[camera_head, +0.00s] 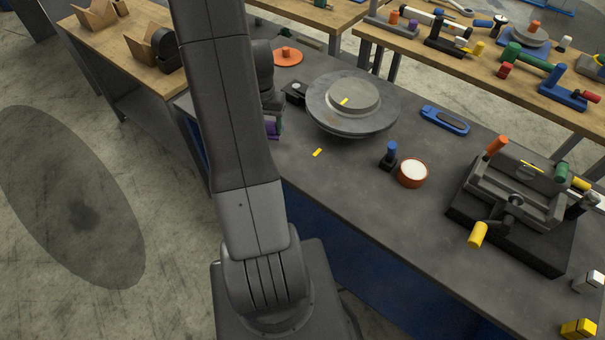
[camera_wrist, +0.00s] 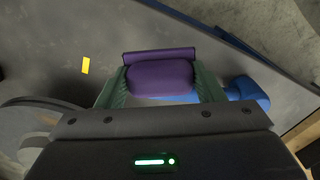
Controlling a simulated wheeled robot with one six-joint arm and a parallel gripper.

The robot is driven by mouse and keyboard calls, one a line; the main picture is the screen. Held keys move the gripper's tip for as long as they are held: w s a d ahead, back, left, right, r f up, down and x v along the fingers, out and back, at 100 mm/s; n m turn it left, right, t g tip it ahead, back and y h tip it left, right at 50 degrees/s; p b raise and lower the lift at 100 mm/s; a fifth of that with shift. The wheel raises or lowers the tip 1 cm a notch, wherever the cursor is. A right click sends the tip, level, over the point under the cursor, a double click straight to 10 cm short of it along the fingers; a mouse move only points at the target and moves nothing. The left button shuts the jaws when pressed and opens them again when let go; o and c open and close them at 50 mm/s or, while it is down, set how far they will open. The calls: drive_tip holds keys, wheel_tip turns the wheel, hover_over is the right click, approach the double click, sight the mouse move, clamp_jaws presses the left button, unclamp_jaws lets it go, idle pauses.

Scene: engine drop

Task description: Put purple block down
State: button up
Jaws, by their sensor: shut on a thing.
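The purple block (camera_wrist: 160,76) is between the two green fingers of my gripper (camera_wrist: 161,85) in the wrist view, and the gripper is shut on it. In the head view a small part of the purple block (camera_head: 271,128) shows beside my arm, over the near left edge of the grey workbench (camera_head: 370,215). My arm hides most of the gripper there. I cannot tell whether the block touches the bench top.
A round grey turntable (camera_head: 325,118) is just right of the gripper. A yellow mark (camera_head: 317,152) lies on bare bench. A blue-handled piece (camera_head: 390,153), a red-brown dish (camera_head: 411,173) and a vise (camera_head: 515,195) stand farther right. A blue object (camera_wrist: 247,92) shows beside the gripper.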

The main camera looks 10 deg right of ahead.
drive_tip(key=s+d+r+m+b, duration=0.2)
drive_tip(key=s+d+m+b, duration=0.25)
drive_tip(key=s+d, duration=0.2)
drive_tip(key=shift+m, duration=0.55)
drive_tip(key=shift+s+f, duration=0.1)
drive_tip(key=shift+f, duration=4.9)
drive_tip(key=shift+f, duration=0.2)
drive_tip(key=o, duration=0.9)
drive_tip(key=shift+o, duration=0.2)
wheel_tip(320, 180, up, 12)
drive_tip(key=shift+r+p, duration=0.2)
drive_tip(key=shift+p, duration=0.1)
drive_tip(key=shift+f, duration=0.1)
